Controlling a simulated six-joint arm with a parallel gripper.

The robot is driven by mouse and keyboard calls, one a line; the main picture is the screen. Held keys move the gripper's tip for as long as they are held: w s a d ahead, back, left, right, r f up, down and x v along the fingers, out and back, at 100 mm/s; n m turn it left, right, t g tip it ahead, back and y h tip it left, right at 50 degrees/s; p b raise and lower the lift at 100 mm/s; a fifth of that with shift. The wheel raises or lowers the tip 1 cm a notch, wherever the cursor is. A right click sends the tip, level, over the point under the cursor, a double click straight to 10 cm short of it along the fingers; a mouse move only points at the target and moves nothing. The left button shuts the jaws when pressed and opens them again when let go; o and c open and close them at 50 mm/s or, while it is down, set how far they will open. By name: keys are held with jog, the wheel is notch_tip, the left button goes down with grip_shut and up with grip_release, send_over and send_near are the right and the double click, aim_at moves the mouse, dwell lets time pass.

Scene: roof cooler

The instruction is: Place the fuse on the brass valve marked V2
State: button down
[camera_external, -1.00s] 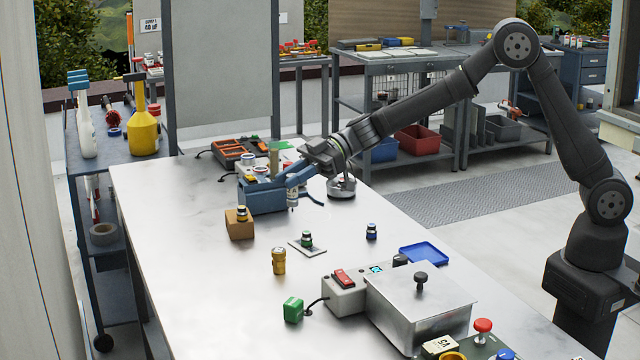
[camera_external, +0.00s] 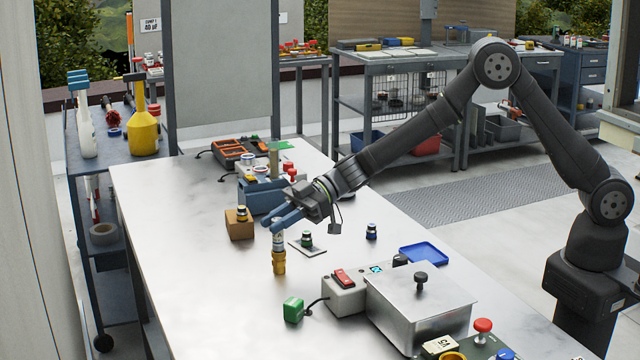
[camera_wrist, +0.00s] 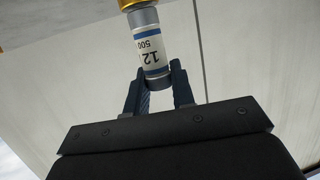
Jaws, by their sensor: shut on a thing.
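The fuse (camera_external: 278,240) is a small pale cylinder with a blue band. It is upright in my gripper (camera_external: 277,222), which is shut on its upper end. The brass valve (camera_external: 279,264) stands on the steel table directly below the fuse, and the two line up. In the wrist view the fuse (camera_wrist: 149,45) shows printed digits between the fingertips (camera_wrist: 160,78), and the brass of the valve (camera_wrist: 134,4) shows at its far end. The fuse's lower end appears to meet the valve's top, but I cannot tell if it is seated. No V2 mark is readable.
A tan block with a small part on top (camera_external: 239,226) stands left of the valve. A dark round part on a plate (camera_external: 307,241) is close on the right. A green block (camera_external: 293,309) and a steel box (camera_external: 415,295) are nearer. The left table front is clear.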

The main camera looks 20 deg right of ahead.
jog(key=shift+f, duration=0.1)
jog(key=c, duration=1.2)
grip_release()
jog(key=shift+c, duration=0.2)
jog(key=shift+w+d+r, duration=0.1)
jog(key=shift+d+r, duration=0.15)
jog(key=shift+d, duration=0.1)
jog(key=v, duration=1.1)
jog(key=shift+d, duration=0.15)
